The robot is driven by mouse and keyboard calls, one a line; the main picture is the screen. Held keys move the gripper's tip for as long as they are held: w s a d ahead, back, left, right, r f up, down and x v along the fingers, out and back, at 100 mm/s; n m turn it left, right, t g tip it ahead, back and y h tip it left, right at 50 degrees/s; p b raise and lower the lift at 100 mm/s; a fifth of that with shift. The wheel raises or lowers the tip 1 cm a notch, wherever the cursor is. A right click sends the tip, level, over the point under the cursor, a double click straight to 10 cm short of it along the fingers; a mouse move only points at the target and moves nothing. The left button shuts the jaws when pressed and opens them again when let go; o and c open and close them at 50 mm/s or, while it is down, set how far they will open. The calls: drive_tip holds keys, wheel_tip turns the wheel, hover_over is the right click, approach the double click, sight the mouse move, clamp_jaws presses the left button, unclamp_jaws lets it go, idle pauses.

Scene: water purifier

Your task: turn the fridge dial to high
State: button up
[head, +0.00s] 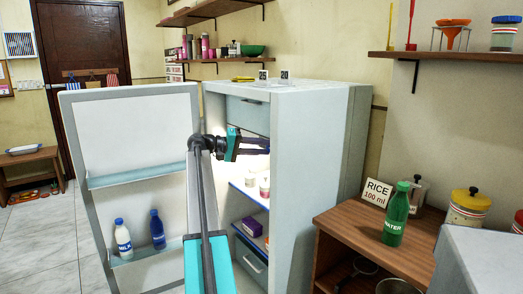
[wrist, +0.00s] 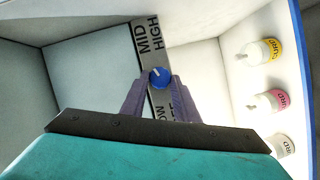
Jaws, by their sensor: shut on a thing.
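The fridge (head: 315,130) stands with its door (head: 135,120) open to the left. The blue dial (wrist: 158,76) is inside, on a grey label strip (wrist: 148,50) reading MID and HIGH above the dial and partly hidden LOW and OFF below. A white mark on the dial points up and slightly left, towards the MID and HIGH end; I cannot tell exactly which word it meets. My gripper (wrist: 158,84) is shut on the dial, one purple finger on each side. In the head view my gripper (head: 262,146) reaches into the fridge's upper part; the dial is hidden there.
Several curd cups (wrist: 264,52) stand on the fridge shelf, right of my gripper in the wrist view. A milk bottle (head: 123,238) and a blue bottle (head: 157,229) stand in the door. A green water bottle (head: 396,220) is on the wooden counter at right.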

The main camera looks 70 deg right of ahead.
drive_tip(key=shift+d+r, duration=0.15)
idle(0.3)
drive_tip(key=o, duration=1.1)
drive_tip(key=shift+w, duration=0.15)
drive_tip(key=v, duration=1.3)
drive_tip(key=shift+w+a+p, duration=0.15)
drive_tip(key=shift+a+p, duration=0.15)
